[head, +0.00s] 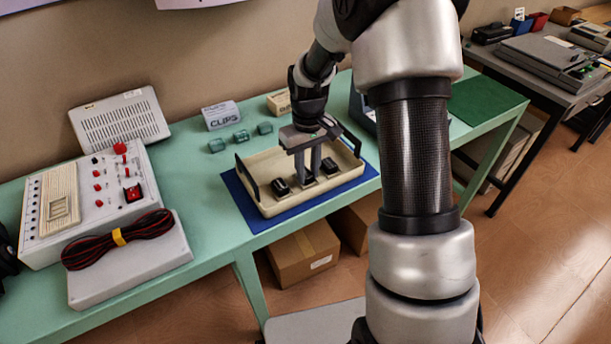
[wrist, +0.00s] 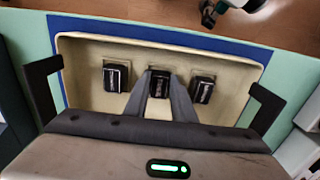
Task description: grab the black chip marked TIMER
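Three black chips lie in a row in a shallow cream tray (head: 262,168), which also shows in the wrist view (wrist: 85,52). They are the left chip (wrist: 116,77), the middle chip (wrist: 159,84) and the right chip (wrist: 202,89). Each has pale marking on top, too small to read, so I cannot tell which says TIMER. In the head view, one chip (head: 280,187) shows left of my fingers and another (head: 329,167) right of them. My gripper (wrist: 160,73) reaches down into the tray, one finger on each side of the middle chip. Whether the fingers press on it is unclear.
The tray has upright black handles at both ends and sits on a blue mat (head: 243,205) on the green bench. Behind are small teal blocks (head: 241,136) and a CLIPS box (head: 221,115). A white control panel (head: 95,195) and coiled cable (head: 118,240) stand left.

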